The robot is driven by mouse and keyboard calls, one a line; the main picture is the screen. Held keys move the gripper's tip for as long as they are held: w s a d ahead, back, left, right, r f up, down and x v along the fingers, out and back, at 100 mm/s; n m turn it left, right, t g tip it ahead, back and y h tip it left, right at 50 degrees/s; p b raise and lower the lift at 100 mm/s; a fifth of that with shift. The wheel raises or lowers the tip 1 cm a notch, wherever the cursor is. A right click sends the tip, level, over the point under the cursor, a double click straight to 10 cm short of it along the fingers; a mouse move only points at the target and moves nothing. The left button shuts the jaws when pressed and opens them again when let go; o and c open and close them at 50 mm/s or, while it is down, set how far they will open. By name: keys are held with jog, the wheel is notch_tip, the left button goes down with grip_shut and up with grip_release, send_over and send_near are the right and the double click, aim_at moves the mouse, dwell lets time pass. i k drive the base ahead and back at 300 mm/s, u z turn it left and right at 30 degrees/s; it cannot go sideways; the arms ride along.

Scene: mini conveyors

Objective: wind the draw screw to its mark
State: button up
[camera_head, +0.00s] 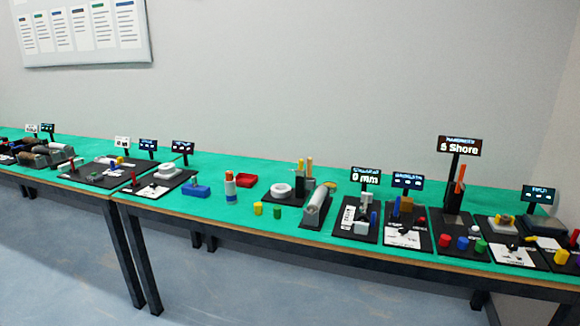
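A small station with a dark base plate (343,236) stands on the green bench, right of the middle. It carries a sign (365,177) reading "0 mm"; the smaller line above is too small to read. A white card (347,214), a grey block (361,228) and a blue upright part (373,218) are on this base. I cannot tell for certain which part is the draw screw, and its mark cannot be made out. My gripper is not in view.
Left of the station lie a grey cylinder on a dark base (317,207), a white ring (280,190), and small yellow (257,208) and green (277,211) pieces. On its right stand more stations, one with a "5 Shore" sign (460,146). The floor (230,290) before the bench is clear.

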aim_at(512, 246)
jog(key=z, duration=5.45)
jog(key=i, duration=0.1)
jog(key=u, duration=4.2)
